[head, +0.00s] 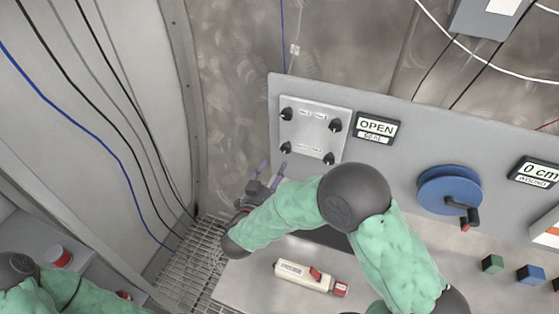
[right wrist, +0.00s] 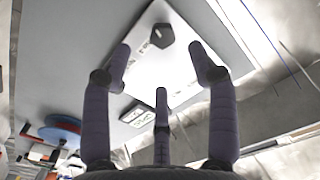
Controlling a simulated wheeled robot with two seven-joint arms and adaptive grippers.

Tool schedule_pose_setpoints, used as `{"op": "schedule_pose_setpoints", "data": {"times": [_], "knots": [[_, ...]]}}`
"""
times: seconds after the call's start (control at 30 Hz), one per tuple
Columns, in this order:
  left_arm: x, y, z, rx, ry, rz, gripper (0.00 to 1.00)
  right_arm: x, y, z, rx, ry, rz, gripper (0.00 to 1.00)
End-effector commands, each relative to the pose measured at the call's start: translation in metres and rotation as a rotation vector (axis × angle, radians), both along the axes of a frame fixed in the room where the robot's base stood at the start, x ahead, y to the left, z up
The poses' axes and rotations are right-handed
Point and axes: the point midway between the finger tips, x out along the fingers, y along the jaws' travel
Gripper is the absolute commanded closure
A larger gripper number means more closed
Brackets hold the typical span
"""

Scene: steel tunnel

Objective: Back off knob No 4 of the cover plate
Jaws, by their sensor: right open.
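The pale square cover plate (head: 309,137) is fixed to the grey panel. It carries a dark knob near each corner: upper left (head: 287,113), upper right (head: 335,125), lower left (head: 286,148) and lower right (head: 329,158). The labels are too small to read, so I cannot tell which is No 4. My right gripper (head: 271,174) is open, below and left of the plate's lower edge. In the right wrist view a dark knob (right wrist: 162,36) shows beyond the spread fingers (right wrist: 163,68), with nothing held between them. My left gripper is out of view.
An "OPEN" seal display (head: 376,128) is right of the plate. A blue wheel with a crank (head: 448,190) is farther right.

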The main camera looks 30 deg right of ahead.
Motion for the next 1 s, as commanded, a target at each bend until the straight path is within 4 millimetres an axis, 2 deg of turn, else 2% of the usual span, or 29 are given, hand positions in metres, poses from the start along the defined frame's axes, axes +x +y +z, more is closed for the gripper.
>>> {"op": "schedule_pose_setpoints", "data": {"times": [0.1,0.27,0.67,0.77,1.0], "knots": [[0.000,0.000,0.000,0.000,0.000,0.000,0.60,-0.011,0.014,0.000,-0.001,0.001,0.003,0.41],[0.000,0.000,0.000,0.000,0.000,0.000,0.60,-0.019,0.023,0.000,-0.001,0.001,0.001,0.41],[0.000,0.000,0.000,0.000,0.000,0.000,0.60,-0.021,0.025,-0.001,-0.002,0.002,-0.001,0.41],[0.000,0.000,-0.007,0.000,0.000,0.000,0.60,-0.020,0.023,-0.002,-0.022,0.025,-0.002,0.41],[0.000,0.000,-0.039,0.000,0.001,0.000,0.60,-0.012,0.012,-0.005,-0.165,0.189,-0.004,0.41]]}}
